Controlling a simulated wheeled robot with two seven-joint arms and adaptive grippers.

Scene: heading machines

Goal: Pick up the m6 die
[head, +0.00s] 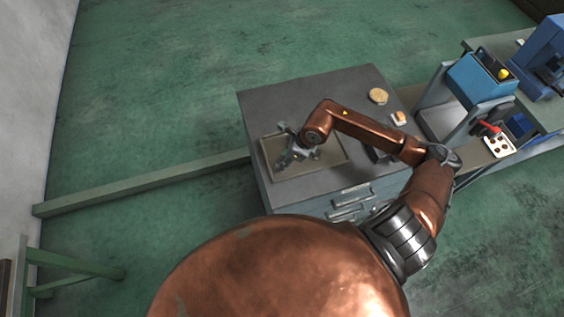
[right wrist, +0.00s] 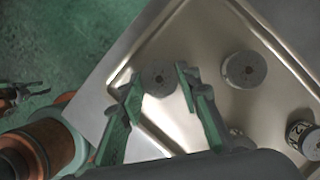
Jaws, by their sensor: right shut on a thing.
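My right gripper (head: 292,157) is over the tray (head: 270,146) on the grey cabinet in the head view. In the right wrist view its two fingers are on either side of a grey round die (right wrist: 159,79) with a small centre hole, and it is shut on it. No size mark on this die is readable, so I cannot tell that it is the m6 die. It is low over or on the tray. What looks like my left gripper (right wrist: 22,93) shows at the left edge of the right wrist view; its opening is unclear.
In the tray are another grey round die (right wrist: 244,69), a die with a marked side (right wrist: 303,137) and a partly hidden one (right wrist: 236,141). Two small tan items (head: 378,96) lie at right, near the blue machine (head: 481,76).

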